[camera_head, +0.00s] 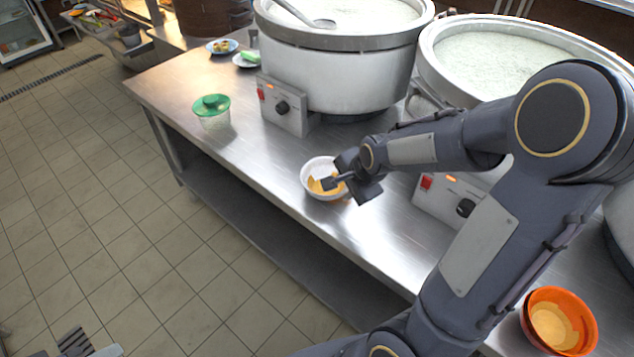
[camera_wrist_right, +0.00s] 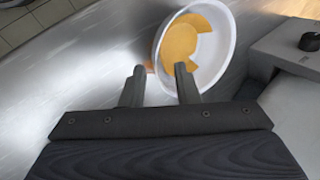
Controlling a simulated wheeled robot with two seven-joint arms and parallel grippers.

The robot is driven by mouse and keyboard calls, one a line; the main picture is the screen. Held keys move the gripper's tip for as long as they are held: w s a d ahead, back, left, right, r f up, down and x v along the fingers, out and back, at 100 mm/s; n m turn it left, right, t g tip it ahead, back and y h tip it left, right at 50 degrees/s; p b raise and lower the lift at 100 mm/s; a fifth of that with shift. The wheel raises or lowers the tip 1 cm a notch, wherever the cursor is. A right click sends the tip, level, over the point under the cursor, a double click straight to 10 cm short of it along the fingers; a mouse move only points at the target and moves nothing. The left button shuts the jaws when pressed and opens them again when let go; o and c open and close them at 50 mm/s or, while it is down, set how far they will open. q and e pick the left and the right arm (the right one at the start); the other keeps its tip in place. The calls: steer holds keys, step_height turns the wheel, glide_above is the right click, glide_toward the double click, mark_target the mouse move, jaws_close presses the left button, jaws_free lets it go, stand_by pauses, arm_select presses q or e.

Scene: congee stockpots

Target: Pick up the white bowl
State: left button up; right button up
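The white bowl (camera_head: 312,168) stands on the steel counter, with an orange-yellow patterned inside. It also shows in the right wrist view (camera_wrist_right: 222,75). My right gripper (camera_head: 328,184) is at the bowl's right side in the head view. In the wrist view my right gripper (camera_wrist_right: 160,84) is open, one finger outside the bowl's near-left rim and the other overlapping its inside. The rim lies between the fingers; whether they touch it I cannot tell. A dark ridged part at the lower left, apparently my left gripper (camera_head: 75,342), is cut off by the frame edge.
Large stockpots (camera_head: 335,65) with control boxes stand behind the bowl on the steel counter (camera_head: 250,150). A green-lidded container (camera_head: 212,112) is at the left, small plates (camera_head: 222,46) farther back. An orange bowl (camera_head: 558,322) is at the lower right. Bare counter lies left of the bowl.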

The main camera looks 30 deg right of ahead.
mark_target(341, 192)
steer(key=x, duration=0.6)
steer(key=shift+s, duration=0.1)
jaws_close()
